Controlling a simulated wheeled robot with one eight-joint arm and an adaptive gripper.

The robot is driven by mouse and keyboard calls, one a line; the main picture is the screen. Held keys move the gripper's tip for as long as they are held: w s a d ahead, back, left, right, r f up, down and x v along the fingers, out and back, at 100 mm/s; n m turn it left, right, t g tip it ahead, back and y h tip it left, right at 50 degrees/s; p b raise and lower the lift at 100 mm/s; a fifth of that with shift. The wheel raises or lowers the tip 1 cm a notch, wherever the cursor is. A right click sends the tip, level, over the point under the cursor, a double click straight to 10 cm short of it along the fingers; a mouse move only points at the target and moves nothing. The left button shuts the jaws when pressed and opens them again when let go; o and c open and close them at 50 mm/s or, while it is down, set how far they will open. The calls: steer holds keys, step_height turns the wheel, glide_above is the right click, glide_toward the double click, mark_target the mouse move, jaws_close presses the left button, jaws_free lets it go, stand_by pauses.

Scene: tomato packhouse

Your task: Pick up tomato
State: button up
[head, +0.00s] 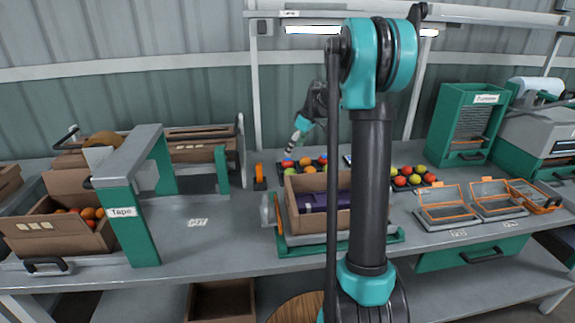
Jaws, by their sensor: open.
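Small red, orange and yellow-green tomatoes sit in dark trays on the bench. In the head view one group lies behind the open cardboard box, with a red tomato (288,162) and an orange tomato (305,161). Another group lies right of my arm, with a red tomato (400,181) and a yellow-green tomato (415,179). My gripper (292,152) points down, open, just above the red tomato behind the box. It is small in view, and I cannot tell whether it touches the tomato. My arm hides the middle of the bench.
The cardboard box (320,222) holds a purple item. A green Tape arch (125,200) and a carton of tomatoes (60,232) stand left. Orange-edged trays (445,206) lie right, before a green cabinet (462,125). The bench left of the box is mostly clear.

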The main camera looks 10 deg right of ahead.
mark_target(289, 160)
steer(key=x, duration=0.8)
steer(key=shift+w+f, duration=0.2)
steer(key=shift+w, duration=0.05)
steer(key=c, duration=0.9)
